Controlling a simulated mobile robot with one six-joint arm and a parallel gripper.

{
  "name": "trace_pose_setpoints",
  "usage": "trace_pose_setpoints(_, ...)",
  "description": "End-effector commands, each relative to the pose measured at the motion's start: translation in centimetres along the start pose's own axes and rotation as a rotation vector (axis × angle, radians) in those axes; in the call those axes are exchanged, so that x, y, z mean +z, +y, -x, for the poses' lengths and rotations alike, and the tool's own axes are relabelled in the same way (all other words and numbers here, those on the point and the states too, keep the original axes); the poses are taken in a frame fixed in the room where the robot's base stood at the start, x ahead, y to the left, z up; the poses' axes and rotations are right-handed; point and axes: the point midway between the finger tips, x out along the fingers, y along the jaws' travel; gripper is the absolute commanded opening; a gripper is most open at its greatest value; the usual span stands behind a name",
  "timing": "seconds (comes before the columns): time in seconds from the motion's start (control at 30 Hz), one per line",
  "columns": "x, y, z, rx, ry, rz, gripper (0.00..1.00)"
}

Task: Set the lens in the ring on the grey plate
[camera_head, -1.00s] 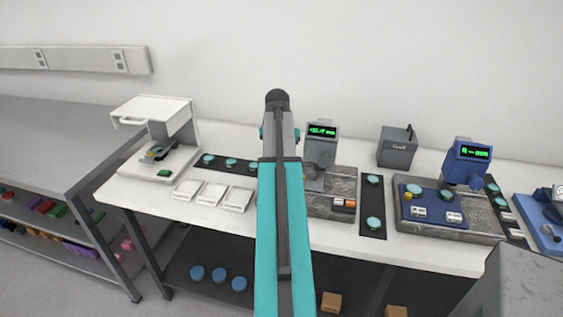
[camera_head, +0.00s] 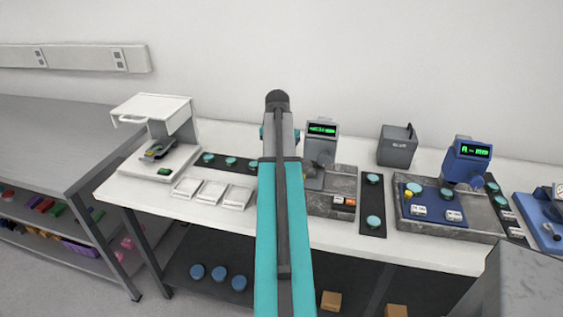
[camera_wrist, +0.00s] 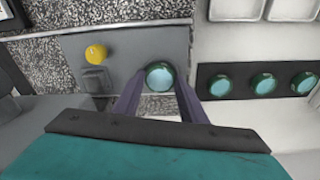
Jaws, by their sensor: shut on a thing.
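In the wrist view a round teal-rimmed lens (camera_wrist: 160,76) sits between the tips of my gripper (camera_wrist: 160,84), whose two dark purple fingers are shut on it. The lens is over the front part of the grey plate (camera_wrist: 128,46), which carries a yellow knob (camera_wrist: 96,54). The ring is not clearly seen; the lens covers that spot, and I cannot tell whether the lens touches or sits in it. In the head view my teal arm hides the gripper, the held lens and the plate.
A grey instrument (camera_head: 323,146) with a green display stands on a speckled stone base (camera_head: 345,182). Black strips with lenses lie either side, one at left (camera_head: 220,161), one at right (camera_head: 372,225). White trays (camera_head: 211,193), a blue instrument (camera_head: 465,160) and a dark box (camera_head: 396,146) share the bench.

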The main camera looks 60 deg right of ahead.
Motion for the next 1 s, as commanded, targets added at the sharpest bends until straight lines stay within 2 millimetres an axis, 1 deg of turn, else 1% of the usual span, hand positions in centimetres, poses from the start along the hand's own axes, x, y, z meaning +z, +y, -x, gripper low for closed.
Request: trace_pose_setpoints(1.0,0.5,0.0,-1.4,0.002,-0.011,0.001,0.12)
